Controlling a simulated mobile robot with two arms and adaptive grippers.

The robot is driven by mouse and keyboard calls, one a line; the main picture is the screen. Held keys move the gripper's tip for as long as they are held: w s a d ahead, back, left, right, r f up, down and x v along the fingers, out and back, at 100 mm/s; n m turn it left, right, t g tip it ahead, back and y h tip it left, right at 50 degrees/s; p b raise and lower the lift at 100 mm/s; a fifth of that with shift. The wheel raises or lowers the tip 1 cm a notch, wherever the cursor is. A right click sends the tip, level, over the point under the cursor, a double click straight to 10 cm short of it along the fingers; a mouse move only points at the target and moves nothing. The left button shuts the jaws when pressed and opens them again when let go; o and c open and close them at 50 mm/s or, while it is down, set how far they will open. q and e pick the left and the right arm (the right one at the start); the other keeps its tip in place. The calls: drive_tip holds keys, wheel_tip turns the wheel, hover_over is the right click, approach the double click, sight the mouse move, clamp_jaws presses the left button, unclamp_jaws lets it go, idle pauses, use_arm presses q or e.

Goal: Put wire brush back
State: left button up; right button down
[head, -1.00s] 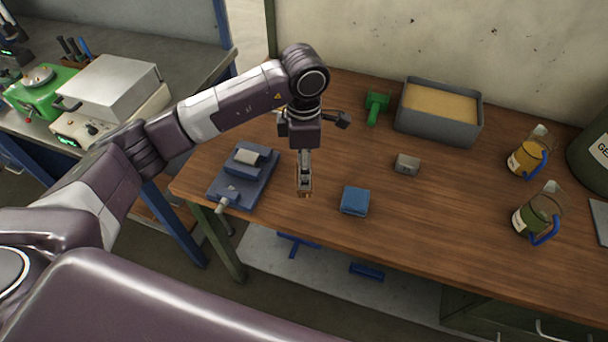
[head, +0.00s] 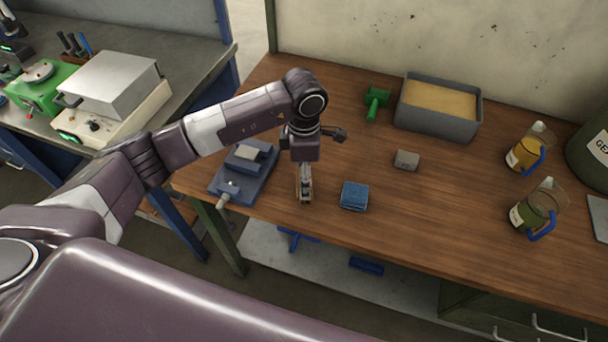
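I cannot make out a wire brush with certainty. My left gripper (head: 305,196) points down over the wooden bench, between a blue vise (head: 258,186) on its left and a small blue block (head: 354,196) on its right. Its fingers look close together, with a small brownish patch at the tips. I cannot tell whether this is a held thing or the bench behind. A green hammer-shaped tool (head: 375,101) lies farther back, apart from the gripper. My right gripper is out of view.
A grey bin with tan contents (head: 438,128) stands at the back. A small grey block (head: 406,160) lies before it. Two jugs with blue handles (head: 526,153) (head: 536,212) and a dark green drum (head: 594,148) are at right. The front middle of the bench (head: 430,220) is clear.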

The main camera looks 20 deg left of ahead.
use_arm(q)
drive_tip(key=shift+r, duration=0.2)
drive_tip(key=shift+w+r, duration=0.1)
drive_tip(key=shift+r, duration=0.15)
wheel_tip(320, 180, up, 11)
drive_tip(key=b, duration=0.4)
drive_tip(key=shift+r, duration=0.2)
